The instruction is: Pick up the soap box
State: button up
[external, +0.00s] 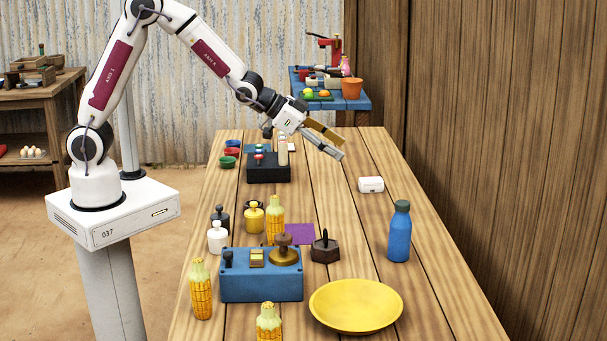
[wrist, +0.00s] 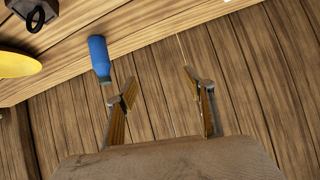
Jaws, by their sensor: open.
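The soap box (external: 371,184) is a small white block with dark marks on its front. It lies on the right half of the wooden table in the external view. My gripper (external: 335,144) is open and empty, above the table, up and to the left of the soap box in the picture, and apart from it. In the wrist view the spread fingers of my gripper (wrist: 162,88) have nothing between them but the plank wall behind. A sliver of something white at the top edge of the wrist view is too cut off to identify.
A blue bottle (external: 399,232) stands nearer the camera than the soap box, with a yellow bowl (external: 356,306) before it. A black block (external: 268,173) stands left. The table around the soap box is clear.

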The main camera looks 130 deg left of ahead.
jog(key=s+a+f+n+y, duration=0.1)
jog(key=s+a+f, duration=0.1)
jog(key=a+f, duration=0.3)
jog(key=s+a+f, duration=0.3)
jog(key=a+f, duration=0.1)
jog(key=a, duration=0.3)
jog(key=n+y, duration=0.2)
send_near(369, 180)
jog(key=shift+w+a+f+t, duration=0.15)
jog(key=shift+a+f+t, duration=0.25)
jog(key=shift+a, duration=0.3)
jog(key=shift+w+a, duration=0.1)
jog(key=shift+w+a+f+h, duration=0.3)
jog(key=shift+w+a+f, duration=0.15)
jog(key=shift+w+a, duration=0.3)
jog(key=shift+a, duration=0.15)
jog(key=shift+x, duration=2.45)
jog(key=shift+a, duration=0.15)
jog(key=c, duration=1.2)
